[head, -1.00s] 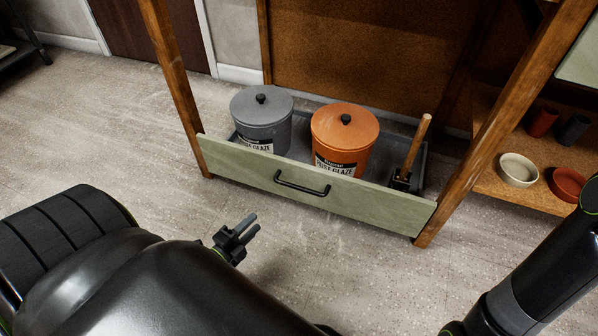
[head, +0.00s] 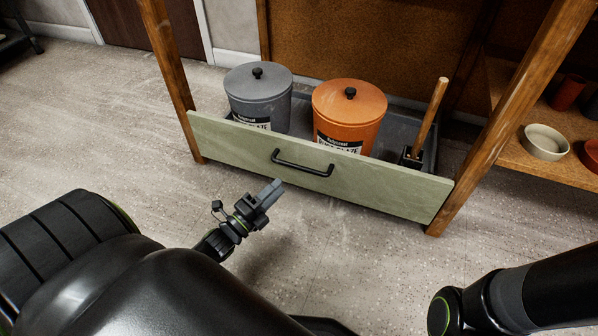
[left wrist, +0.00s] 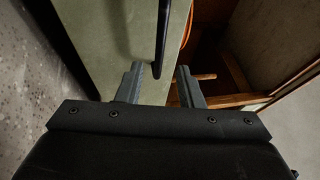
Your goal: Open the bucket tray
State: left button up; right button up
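The bucket tray has a pale green front panel (head: 235,145) with a black bar handle (head: 303,169). It sits low between two wooden posts and holds a grey lidded bucket (head: 258,98) and an orange lidded bucket (head: 348,115). My left gripper (head: 268,192) is in front of the panel, just below and left of the handle, apart from it. In the left wrist view my left gripper (left wrist: 160,82) has its fingers apart with nothing held. The handle (left wrist: 163,40) shows there as a dark bar ahead of the gap. My right gripper is out of view; only its arm shows.
A wooden-handled tool (head: 430,118) stands at the tray's right end. Wooden posts (head: 169,75) flank the tray. A shelf (head: 530,165) at right carries a cream bowl (head: 545,142) and other pots. The floor (head: 340,240) before the panel is clear.

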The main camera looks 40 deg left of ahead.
aim_at(299, 168)
pick_arm(q)
jog(key=shift+b+x, duration=1.6)
jog(key=shift+x, duration=3.2)
jog(key=shift+c, duration=0.4)
grip_shut()
